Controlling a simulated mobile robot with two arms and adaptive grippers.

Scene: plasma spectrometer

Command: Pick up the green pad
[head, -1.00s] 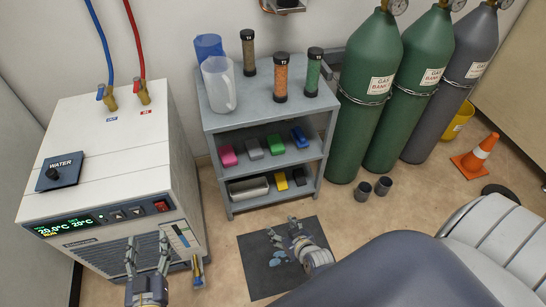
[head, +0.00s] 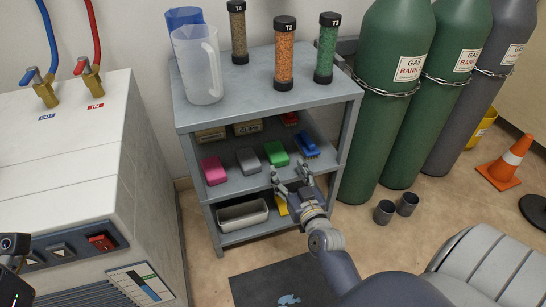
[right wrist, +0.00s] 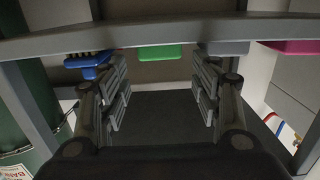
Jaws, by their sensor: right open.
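The green pad (head: 276,153) lies on the middle shelf of the grey rack, between a grey pad (head: 248,160) and a blue item (head: 306,145). In the right wrist view the green pad (right wrist: 160,53) shows beyond the shelf's edge bar, in line with the gap between the fingers. My right gripper (head: 291,176) is open and empty, just in front of the rack and a little below the green pad; its fingers also show in the right wrist view (right wrist: 160,85). My left gripper (head: 12,250) is only partly seen at the left edge.
A pink pad (head: 213,170) lies left of the grey one. The shelf's front edge bar (right wrist: 200,30) crosses close to my right fingers. A pitcher (head: 200,70) and several tubes stand on the rack's top. Green gas cylinders (head: 390,130) stand to the right.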

